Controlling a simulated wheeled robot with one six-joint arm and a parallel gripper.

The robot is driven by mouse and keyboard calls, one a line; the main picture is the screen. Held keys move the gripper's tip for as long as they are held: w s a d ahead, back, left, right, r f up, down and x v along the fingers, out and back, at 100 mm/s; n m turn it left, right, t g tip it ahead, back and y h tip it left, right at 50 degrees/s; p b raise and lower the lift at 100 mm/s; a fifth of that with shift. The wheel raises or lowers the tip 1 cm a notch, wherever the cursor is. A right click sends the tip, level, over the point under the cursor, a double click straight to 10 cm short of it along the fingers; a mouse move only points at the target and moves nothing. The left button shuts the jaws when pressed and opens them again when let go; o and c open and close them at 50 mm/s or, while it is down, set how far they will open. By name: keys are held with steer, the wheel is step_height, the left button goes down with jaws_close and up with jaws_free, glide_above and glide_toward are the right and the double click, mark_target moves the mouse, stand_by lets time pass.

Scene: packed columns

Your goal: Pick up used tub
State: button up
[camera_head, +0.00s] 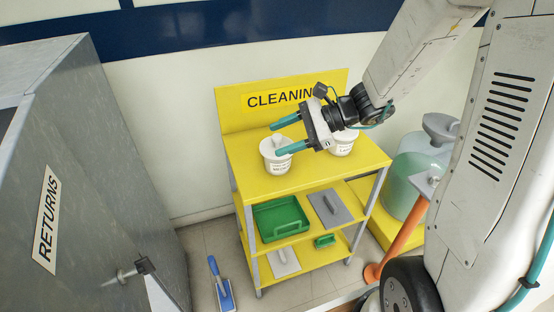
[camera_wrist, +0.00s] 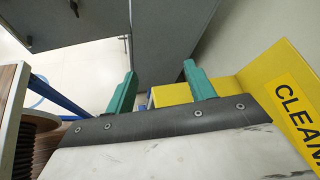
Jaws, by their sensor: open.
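Two white tubs with small dark print stand on the top of the yellow cart (camera_head: 318,176) marked "CLEANING". The left tub (camera_head: 272,163) has a knobbed lid and shows in the head view. The right tub (camera_head: 343,148) is partly hidden behind my gripper. The print is too small to tell which tub is the used one. My gripper (camera_head: 278,139) is open and empty, its teal fingers pointing left and overlapping the left tub in the picture. In the wrist view my gripper (camera_wrist: 160,70) shows both fingers apart with nothing between them; no tub shows there.
Lower cart shelves hold a green tray (camera_head: 281,218), a grey flat tool (camera_head: 330,208) and smaller items. A grey "RETURNS" cabinet (camera_head: 85,190) stands at left, with a blue-handled dustpan (camera_head: 222,290) on the floor between. A large greenish container (camera_head: 408,182) stands right of the cart.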

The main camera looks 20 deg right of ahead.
mark_target(277, 135)
steer(key=w+d+f+m+t+h, duration=0.2)
steer(key=w+d+f+m+t, duration=0.4)
steer(key=w+d+f+m, duration=0.3)
steer(key=shift+m, duration=0.5)
steer(key=x, duration=0.8)
steer(key=shift+a+r, duration=0.1)
steer(key=shift+r, duration=0.1)
jaws_close()
